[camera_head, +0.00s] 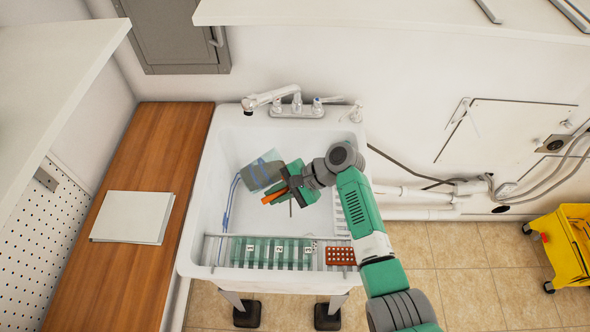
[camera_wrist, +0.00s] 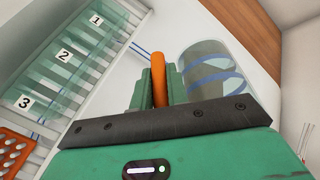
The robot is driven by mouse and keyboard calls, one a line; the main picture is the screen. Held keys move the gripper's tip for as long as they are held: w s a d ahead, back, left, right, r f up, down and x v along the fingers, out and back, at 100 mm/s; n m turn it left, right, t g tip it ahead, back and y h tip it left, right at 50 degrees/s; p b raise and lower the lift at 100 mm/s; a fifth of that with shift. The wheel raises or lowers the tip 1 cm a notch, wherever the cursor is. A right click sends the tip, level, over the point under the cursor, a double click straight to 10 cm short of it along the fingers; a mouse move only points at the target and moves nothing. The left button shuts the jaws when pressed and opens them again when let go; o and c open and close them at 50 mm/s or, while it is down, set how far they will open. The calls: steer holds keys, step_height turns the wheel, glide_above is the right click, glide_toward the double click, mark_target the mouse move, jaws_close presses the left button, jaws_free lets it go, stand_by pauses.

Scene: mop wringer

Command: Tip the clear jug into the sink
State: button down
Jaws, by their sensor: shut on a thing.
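The clear jug (camera_head: 258,172) is in the view from my body, over the white sink basin (camera_head: 222,150), just left of my gripper (camera_head: 283,190). In the wrist view the clear jug (camera_wrist: 217,75) shows to the right of my fingers, with blue lines visible on or through its wall. My gripper (camera_wrist: 160,85) is shut on an orange handle (camera_wrist: 160,70), which stands upright between the fingers. The orange handle also shows below the gripper in the body view (camera_head: 273,196). Where the handle meets the jug is hidden. I cannot tell whether the jug touches the basin.
A ribbed rack with green numbered slots (camera_head: 270,252) spans the sink's front, beside an orange perforated tray (camera_head: 340,256). The faucet (camera_head: 297,105) stands behind the basin. A wooden counter (camera_head: 105,285) with white sheets (camera_head: 133,217) is left; a yellow mop bucket (camera_head: 570,245) stands far right.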

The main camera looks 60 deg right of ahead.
steer(key=shift+s+d+r+t+y+b, duration=0.6)
steer(key=shift+d+t+y+b, duration=0.05)
steer(key=shift+t+y+b, duration=0.05)
stand_by(2.0)
steer(key=shift+s+d+r+m+t+y+b, duration=0.2)
steer(key=shift+r+t+y+b, duration=0.15)
steer(key=shift+t+y+b, duration=0.15)
steer(key=shift+s+d+r+m+t+y+b, duration=0.1)
steer(key=shift+d+r+t+y+b, duration=0.1)
steer(key=shift+r+t+y+b, duration=0.3)
stand_by(2.0)
